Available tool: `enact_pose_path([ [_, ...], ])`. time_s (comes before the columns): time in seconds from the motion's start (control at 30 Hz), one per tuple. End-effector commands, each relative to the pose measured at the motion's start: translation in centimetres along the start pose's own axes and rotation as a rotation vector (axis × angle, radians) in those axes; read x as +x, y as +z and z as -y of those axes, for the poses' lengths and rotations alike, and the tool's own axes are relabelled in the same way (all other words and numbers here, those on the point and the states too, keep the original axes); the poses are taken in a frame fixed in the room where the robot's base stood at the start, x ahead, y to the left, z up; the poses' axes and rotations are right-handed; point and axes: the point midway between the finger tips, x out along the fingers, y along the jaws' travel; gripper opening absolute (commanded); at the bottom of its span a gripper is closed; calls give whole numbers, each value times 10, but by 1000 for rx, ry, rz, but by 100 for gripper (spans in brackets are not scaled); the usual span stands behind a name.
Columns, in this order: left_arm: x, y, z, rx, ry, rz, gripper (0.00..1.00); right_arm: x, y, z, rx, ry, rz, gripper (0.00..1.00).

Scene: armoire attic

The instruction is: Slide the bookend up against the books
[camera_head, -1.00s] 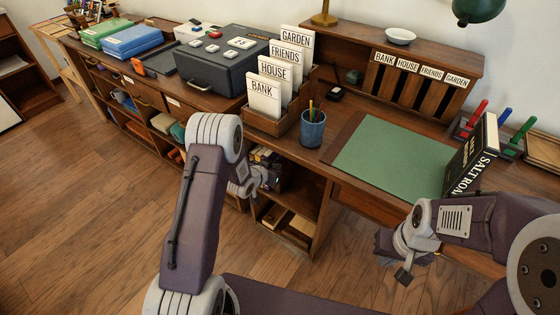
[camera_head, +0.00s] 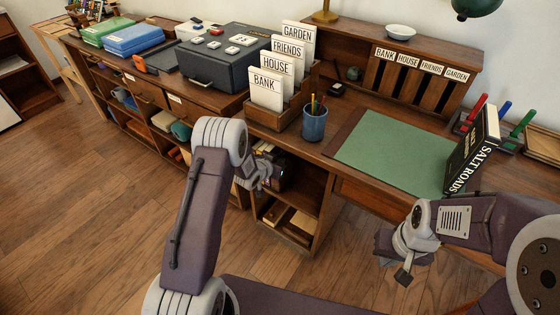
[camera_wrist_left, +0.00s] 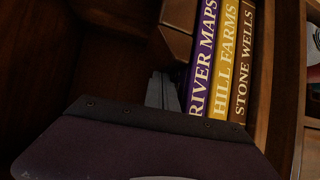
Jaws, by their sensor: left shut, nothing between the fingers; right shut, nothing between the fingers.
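The books stand in the open cubby under the desk; the left wrist view shows a purple River Maps (camera_wrist_left: 202,58), a yellow Hill Farms (camera_wrist_left: 226,62) and a brown Stone Wells (camera_wrist_left: 249,65) side by side. A brown wooden block (camera_wrist_left: 177,40), which looks like the bookend, is left of River Maps; whether it touches is unclear. My left gripper (camera_wrist_left: 162,90) is shut and empty, just left of River Maps and near the block. In the head view, my left gripper (camera_head: 268,176) is at the cubby's opening, partly hiding it. My right gripper (camera_head: 404,270) is shut and empty before the desk.
The cubby's side panel (camera_wrist_left: 267,85) borders Stone Wells on the right. Dark empty room lies left of the block. On the desk are a letter sorter (camera_head: 275,119), a pencil cup (camera_head: 314,124), a green mat (camera_head: 395,155) and a black Salt Roads book (camera_head: 472,155).

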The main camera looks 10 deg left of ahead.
Motion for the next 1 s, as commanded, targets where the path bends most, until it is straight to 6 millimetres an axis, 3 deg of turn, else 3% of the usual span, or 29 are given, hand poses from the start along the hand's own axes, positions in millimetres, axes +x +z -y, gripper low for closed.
enact_pose_path([
  [0.03,0,10,-1,-3,1,21,0,1,0,0,0,0,0,0],
  [0.13,0,9,-1,-3,1,21,0,1,0,0,0,0,0,0],
  [0.53,-10,-12,-5,-3,3,26,0,-22,-2,0,0,0,0,0],
  [0.83,-62,24,-4,-7,0,26,0,-31,-3,1,0,0,0,0],
  [1.0,-84,51,-2,-3,-2,18,0,8,1,0,0,0,0,0],
])
